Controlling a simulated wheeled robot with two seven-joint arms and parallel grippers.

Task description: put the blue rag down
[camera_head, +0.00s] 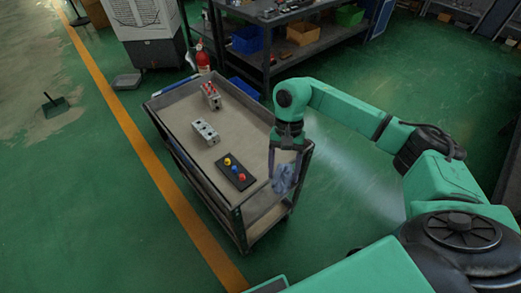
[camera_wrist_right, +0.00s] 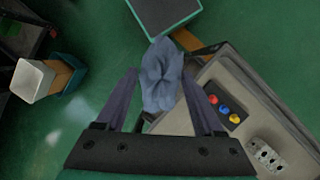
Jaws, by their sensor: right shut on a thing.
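The blue rag (camera_head: 283,178) hangs crumpled in my right gripper (camera_head: 285,165), over the near right edge of the grey cart (camera_head: 176,103). In the right wrist view the rag (camera_wrist_right: 161,75) is bunched between the two fingers of the gripper (camera_wrist_right: 163,92). The gripper is shut on the rag, and the rag is clear of the cart top as far as I can tell. The left gripper does not show.
On the cart lie a black plate with red, yellow and blue knobs (camera_head: 235,173), a grey valve block (camera_head: 205,133) and another block with red parts (camera_head: 211,96). A workbench (camera_head: 290,45) stands behind.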

